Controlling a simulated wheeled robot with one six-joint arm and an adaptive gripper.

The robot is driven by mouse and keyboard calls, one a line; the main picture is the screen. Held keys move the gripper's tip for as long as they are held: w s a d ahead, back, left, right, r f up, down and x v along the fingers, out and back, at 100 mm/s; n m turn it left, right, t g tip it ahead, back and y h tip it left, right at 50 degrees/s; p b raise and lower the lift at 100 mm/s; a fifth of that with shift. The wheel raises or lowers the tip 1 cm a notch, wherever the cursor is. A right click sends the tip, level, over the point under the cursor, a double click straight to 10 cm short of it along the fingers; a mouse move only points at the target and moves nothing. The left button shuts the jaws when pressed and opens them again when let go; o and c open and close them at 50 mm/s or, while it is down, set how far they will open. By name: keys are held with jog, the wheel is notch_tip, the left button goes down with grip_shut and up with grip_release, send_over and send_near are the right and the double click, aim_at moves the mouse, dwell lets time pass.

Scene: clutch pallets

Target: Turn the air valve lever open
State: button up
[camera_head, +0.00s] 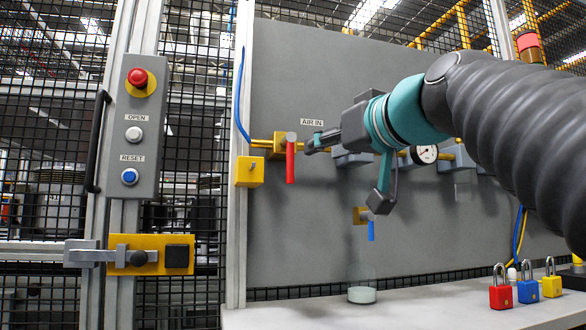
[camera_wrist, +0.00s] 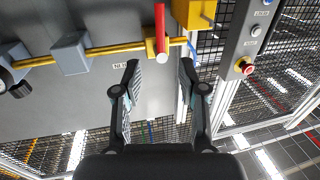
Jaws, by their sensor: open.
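The red air valve lever (camera_head: 290,162) hangs straight down from the brass valve (camera_head: 268,144) beside the AIR IN label (camera_head: 312,122), across the line of the horizontal pipe. My gripper (camera_head: 311,146) is just right of the lever in the head view and appears apart from it. In the wrist view, which shows the panel upside down, the lever (camera_wrist: 161,28) points up. My open gripper (camera_wrist: 160,68) has its two fingers spread to either side below the lever's valve end, with nothing between the pads. The far finger is partly hidden in the head view.
A yellow block (camera_head: 249,171) sits left of the valve. A gauge (camera_head: 425,154) and grey pipe units lie right, partly behind my arm. A blue lever (camera_head: 371,230) hangs lower, above a clear cup (camera_head: 362,290). Padlocks (camera_head: 528,291) stand on the ledge.

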aim_at(292, 159)
jog(key=p+x, duration=0.2)
jog(key=x, duration=1.1)
jog(key=shift+w+a, duration=0.25)
grip_shut()
